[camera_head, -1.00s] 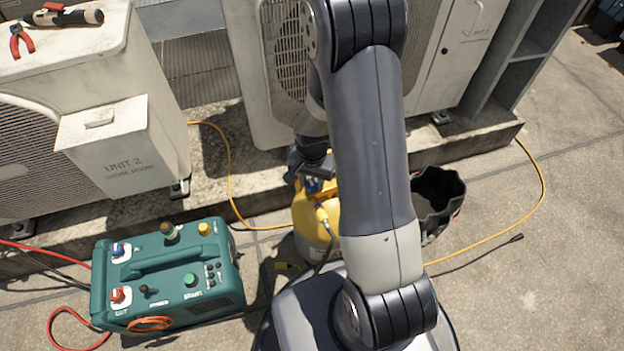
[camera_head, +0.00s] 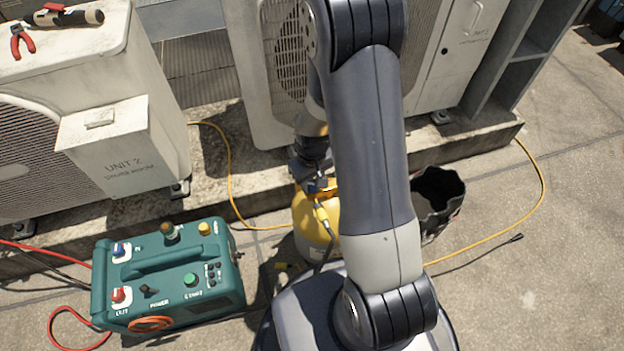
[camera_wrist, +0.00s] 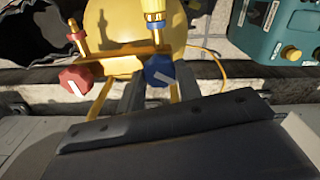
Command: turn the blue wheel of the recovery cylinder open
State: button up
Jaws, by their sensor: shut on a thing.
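The yellow recovery cylinder (camera_head: 303,218) stands on the ground behind my arm, which hides its right side. In the head view my gripper (camera_head: 318,184) is at the cylinder's top, and the wheel is mostly hidden there.
A teal recovery machine (camera_head: 170,270) stands to the left, with hoses around it. A black bucket (camera_head: 437,195) is close to the cylinder's right. Condenser units stand behind on a concrete ledge (camera_head: 230,165). A yellow hose (camera_head: 540,185) loops at right; the right paving is mostly clear.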

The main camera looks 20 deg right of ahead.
jog(key=n, duration=0.5)
jog(key=shift+n, duration=0.3)
jog(key=n, duration=1.1)
jog(key=shift+n, duration=0.4)
jog(key=n, duration=0.5)
jog(key=shift+n, duration=0.4)
jog(key=o, duration=1)
jog(key=shift+c, duration=0.2)
